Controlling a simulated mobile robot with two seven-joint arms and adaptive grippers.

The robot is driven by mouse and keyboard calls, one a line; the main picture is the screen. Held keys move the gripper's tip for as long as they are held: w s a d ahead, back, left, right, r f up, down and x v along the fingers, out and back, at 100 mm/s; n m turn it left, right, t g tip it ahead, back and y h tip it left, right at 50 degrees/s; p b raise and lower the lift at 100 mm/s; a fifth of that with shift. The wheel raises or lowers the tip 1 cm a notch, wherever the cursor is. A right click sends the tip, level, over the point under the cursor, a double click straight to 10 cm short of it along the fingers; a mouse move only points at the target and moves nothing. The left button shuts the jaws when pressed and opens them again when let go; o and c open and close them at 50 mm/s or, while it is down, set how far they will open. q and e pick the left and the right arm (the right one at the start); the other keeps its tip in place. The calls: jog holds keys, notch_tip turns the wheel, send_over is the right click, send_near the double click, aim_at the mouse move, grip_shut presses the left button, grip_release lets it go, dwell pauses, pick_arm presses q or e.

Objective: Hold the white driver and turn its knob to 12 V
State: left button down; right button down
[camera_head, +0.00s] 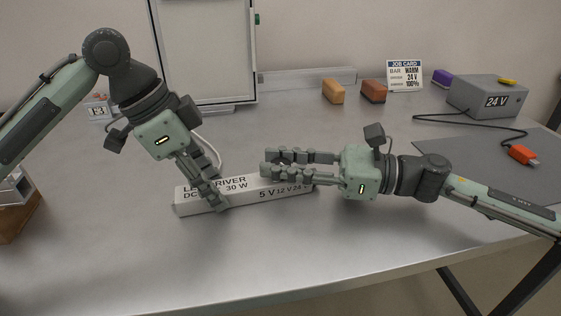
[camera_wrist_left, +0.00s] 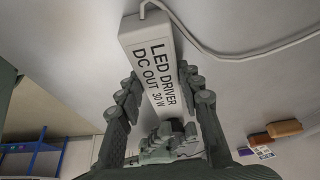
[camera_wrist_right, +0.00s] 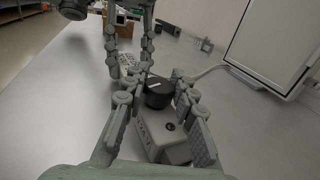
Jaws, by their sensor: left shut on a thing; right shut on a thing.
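The white LED driver (camera_head: 188,207) is a long box lying on the bench, with 5 V, 12 V and 24 V printed along its front. My left gripper (camera_head: 213,196) is shut across its body; the left wrist view shows the driver (camera_wrist_left: 158,65) between the fingers. The black knob (camera_wrist_right: 159,92) sits on the driver's top near one end. My right gripper (camera_head: 270,163) lies level above that end, its fingers shut on the knob, which they hide in the head view. A white mark shows on the knob, but I cannot tell which voltage it faces.
A grey box (camera_head: 487,96) marked 24 V, with an orange plug (camera_head: 522,155), stands right. Orange and brown blocks (camera_head: 333,91) and a framed white panel (camera_head: 204,50) stand behind. The front of the bench is clear.

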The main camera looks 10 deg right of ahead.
jog(key=shift+m+t+h, duration=1.3)
jog(key=shift+m+t, duration=0.4)
jog(key=shift+t, duration=0.6)
jog(key=shift+f+m+t, duration=0.1)
jog(key=shift+m+t, duration=0.2)
jog(key=c, duration=1.2)
grip_release()
jog(key=shift+v, duration=6.05)
jog(key=shift+a+r, duration=0.1)
jog(key=shift+r, duration=0.2)
